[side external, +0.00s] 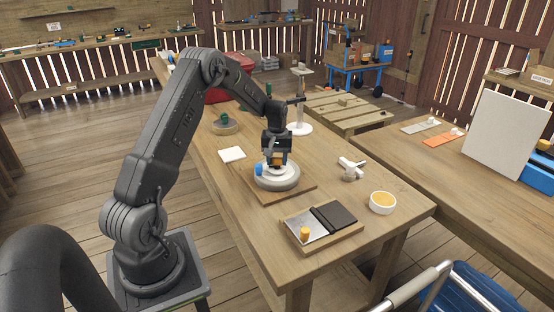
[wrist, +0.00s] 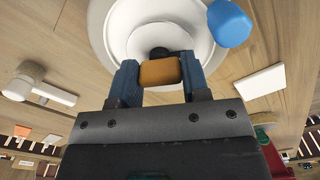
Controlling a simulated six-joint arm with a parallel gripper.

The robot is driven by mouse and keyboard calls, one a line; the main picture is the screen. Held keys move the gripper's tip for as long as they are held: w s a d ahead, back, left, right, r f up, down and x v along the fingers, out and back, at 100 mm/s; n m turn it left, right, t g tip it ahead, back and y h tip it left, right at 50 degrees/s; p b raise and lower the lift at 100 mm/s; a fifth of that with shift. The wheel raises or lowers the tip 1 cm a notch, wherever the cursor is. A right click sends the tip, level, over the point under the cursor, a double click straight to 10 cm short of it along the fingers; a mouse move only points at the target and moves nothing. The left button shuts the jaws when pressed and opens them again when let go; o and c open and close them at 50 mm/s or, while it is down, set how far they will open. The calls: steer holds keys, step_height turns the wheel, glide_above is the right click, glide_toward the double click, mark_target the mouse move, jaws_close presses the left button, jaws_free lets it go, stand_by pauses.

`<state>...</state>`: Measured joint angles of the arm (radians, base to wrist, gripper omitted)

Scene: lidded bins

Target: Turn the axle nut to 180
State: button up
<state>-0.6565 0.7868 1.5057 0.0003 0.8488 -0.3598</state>
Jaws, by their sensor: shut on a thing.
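The axle nut shows as an orange-brown block (wrist: 159,72) on top of a white round hub (side external: 278,181). My gripper (side external: 277,156) points down over the hub from above. Its two blue fingers in the wrist view (wrist: 159,76) are shut on the block, one on each side. A dark round centre of the hub (wrist: 118,25) lies just behind the block in the wrist view. A blue knob (side external: 259,169) sits at the hub's rim, and it also shows in the wrist view (wrist: 229,22). The nut's angle and any scale are not readable.
The hub stands on a wooden board (side external: 268,197). Nearby are a white square pad (side external: 232,154), a white handled part (side external: 351,166), an orange-filled bowl (side external: 382,203) and a tray (side external: 330,235) with an orange knob (side external: 304,233). A white stand (side external: 301,105) rises behind.

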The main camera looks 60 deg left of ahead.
steer(key=m, duration=1.2)
steer(key=shift+m, duration=0.3)
stand_by(0.4)
steer(key=o, duration=0.9)
step_height(320, 180, up, 14)
steer(key=shift+f, duration=0.1)
